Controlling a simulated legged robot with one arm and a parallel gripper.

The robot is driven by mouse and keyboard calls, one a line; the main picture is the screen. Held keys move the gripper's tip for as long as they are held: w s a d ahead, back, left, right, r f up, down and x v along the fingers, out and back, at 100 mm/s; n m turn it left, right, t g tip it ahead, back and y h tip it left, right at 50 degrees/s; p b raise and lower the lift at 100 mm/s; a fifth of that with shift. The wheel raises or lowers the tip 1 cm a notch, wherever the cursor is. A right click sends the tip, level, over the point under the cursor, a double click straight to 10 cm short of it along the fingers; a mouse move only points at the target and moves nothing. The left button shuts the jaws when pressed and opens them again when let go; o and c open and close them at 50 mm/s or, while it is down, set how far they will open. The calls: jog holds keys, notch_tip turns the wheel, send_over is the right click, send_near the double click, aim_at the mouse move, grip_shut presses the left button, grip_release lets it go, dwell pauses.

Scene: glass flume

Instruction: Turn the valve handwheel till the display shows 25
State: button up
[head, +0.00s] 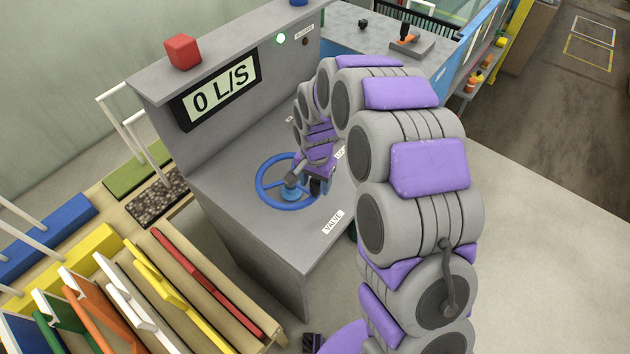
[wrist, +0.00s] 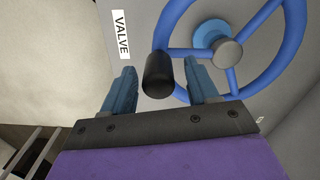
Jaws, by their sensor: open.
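The blue valve handwheel (head: 262,192) lies on the grey console top; it also fills the upper right of the wrist view (wrist: 296,40), with a grey hub and spokes. A black handle knob (wrist: 157,75) stands at its rim. My gripper (head: 320,186) is over the wheel's right side. In the wrist view my gripper (wrist: 161,72) is open, with one blue finger on each side of the knob. Neither finger visibly closes on it; contact cannot be told. The display (head: 221,92) on the console's upright panel reads 0 L/S.
A VALVE label (head: 333,222) is on the console top near its front corner. A rack of coloured boards (head: 130,290) stands at lower left. Open floor lies to the right.

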jog(key=shift+c, duration=0.4)
jog(key=shift+r, duration=0.1)
grip_shut()
